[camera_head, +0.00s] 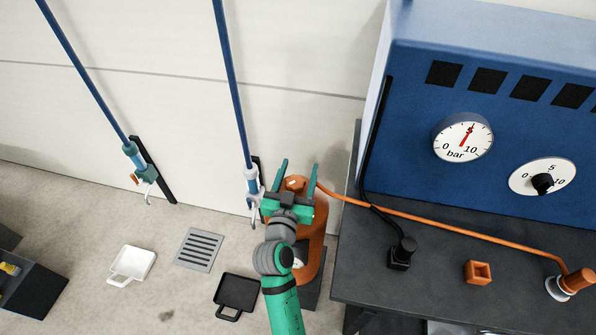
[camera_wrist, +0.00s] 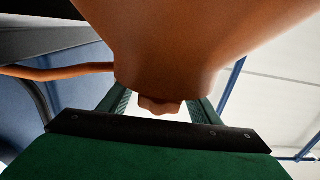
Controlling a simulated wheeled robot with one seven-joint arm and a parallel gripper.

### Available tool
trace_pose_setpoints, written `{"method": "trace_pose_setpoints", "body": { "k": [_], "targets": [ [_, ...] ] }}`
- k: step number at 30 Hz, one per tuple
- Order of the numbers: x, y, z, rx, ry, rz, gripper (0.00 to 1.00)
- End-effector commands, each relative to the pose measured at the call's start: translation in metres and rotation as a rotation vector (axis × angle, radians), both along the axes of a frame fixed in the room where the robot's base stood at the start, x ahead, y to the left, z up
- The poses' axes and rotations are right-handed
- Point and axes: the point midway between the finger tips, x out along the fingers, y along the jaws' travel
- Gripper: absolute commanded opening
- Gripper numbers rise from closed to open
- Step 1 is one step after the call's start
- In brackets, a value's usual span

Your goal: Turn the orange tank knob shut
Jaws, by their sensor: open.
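The orange tank (camera_head: 319,225) stands on the floor left of the dark bench, partly hidden behind my arm. Its orange knob (camera_head: 294,184) is at the tank's top, with a pale mark on it. My gripper (camera_head: 299,168) is open, its two green fingers on either side of the knob. In the wrist view the tank body (camera_wrist: 190,45) fills the upper part, and a small orange piece (camera_wrist: 160,105), apparently the knob, shows between the spread fingers. Contact between fingers and knob cannot be told.
An orange hose (camera_head: 430,221) runs from the tank across the bench (camera_head: 440,290). A blue console (camera_head: 400,130) with a bar gauge (camera_head: 463,137) stands right. Blue poles (camera_head: 232,85) hang left. A grate (camera_head: 199,250), white pan (camera_head: 133,262) and black pan (camera_head: 238,292) lie on the floor.

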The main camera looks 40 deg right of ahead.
Motion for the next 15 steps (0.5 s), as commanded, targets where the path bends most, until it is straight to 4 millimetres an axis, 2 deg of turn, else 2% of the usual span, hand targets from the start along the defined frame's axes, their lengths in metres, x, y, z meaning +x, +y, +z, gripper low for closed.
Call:
{"method": "trace_pose_setpoints", "body": {
  "k": [8,13,15],
  "targets": [
    [0.0001,-0.0023,-0.0005,0.001,0.001,-0.002,0.57],
    [-0.0002,-0.0025,-0.0004,0.001,0.001,-0.003,0.19],
    [-0.0003,-0.0026,-0.0004,0.001,0.001,-0.003,0.16]
  ]
}}
